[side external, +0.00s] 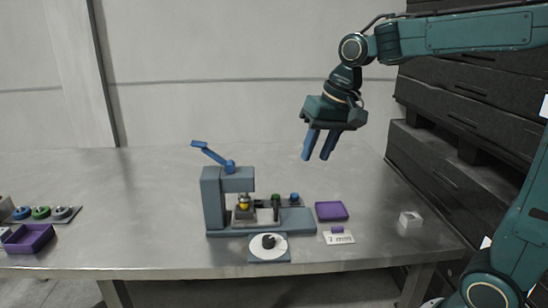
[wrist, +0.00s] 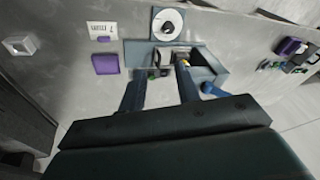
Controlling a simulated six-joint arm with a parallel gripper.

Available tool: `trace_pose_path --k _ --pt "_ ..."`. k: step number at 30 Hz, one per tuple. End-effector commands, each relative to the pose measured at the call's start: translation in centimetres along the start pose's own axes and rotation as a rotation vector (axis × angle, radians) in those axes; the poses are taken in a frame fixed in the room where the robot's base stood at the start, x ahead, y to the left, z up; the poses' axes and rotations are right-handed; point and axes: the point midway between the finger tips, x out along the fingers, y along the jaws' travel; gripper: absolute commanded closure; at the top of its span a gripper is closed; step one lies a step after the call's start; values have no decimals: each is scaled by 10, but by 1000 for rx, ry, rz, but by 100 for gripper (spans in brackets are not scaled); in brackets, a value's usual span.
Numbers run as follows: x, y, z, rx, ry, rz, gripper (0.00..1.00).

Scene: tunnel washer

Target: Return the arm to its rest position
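My gripper (side external: 318,157) hangs in the air above the table, up and to the right of the blue-grey press-like fixture (side external: 213,203). Its two blue fingers point down and are apart, with nothing between them. In the wrist view my gripper (wrist: 161,98) also shows its fingers spread and empty, with the fixture (wrist: 205,66) beyond them. My teal arm reaches in from the right. The fixture's blue lever (side external: 212,153) is raised and tilted. A yellow-and-metal part (side external: 244,202) sits inside the fixture.
A purple tray (side external: 331,211), a white label card (side external: 339,238), a dial disc (side external: 268,246) and a small white box (side external: 411,219) lie near the fixture. A purple bin (side external: 28,238) and coloured rings (side external: 41,212) are at the far left. Dark stacked crates (side external: 455,170) stand at right.

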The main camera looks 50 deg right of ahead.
Motion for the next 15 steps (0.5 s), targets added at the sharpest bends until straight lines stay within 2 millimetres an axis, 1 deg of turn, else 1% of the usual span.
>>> trace_pose_path --k 1,6,15 --pt "-6 1 12 -25 15 -1 67" --pt "-18 7 48 -117 56 -2 67" --pt "-26 25 110 -275 130 4 67"
